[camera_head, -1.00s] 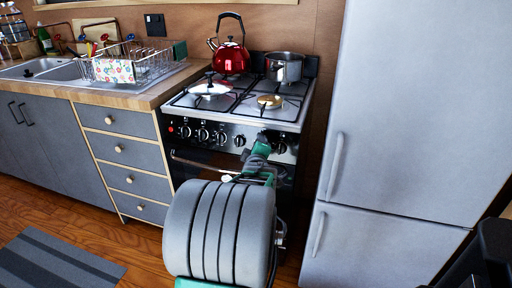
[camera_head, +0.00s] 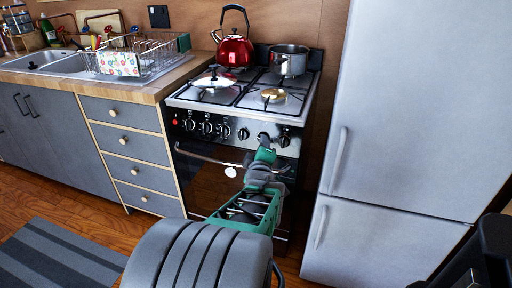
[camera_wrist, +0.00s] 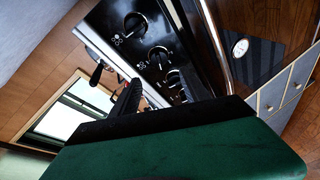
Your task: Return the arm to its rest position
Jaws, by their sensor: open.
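My gripper (camera_head: 265,143) is at the end of my grey and green arm, in front of the stove's knob panel in the head view. It looks small there, and its fingers are hard to make out. In the wrist view my gripper (camera_wrist: 157,90) shows two dark fingers spread apart with nothing held between them. The black knob panel (camera_wrist: 140,50) with its knobs is close beyond the fingers. Whether a finger touches a knob cannot be told. The arm reaches forward and low from the bottom of the head view.
The stove (camera_head: 225,165) has an oven handle (camera_head: 205,155) below the knobs. A red kettle (camera_head: 235,50), a steel pot (camera_head: 289,60) and a lidded pan stand on top. A tall fridge (camera_head: 415,110) is close on the right. Drawers (camera_head: 127,148) and a striped rug (camera_head: 60,258) are left.

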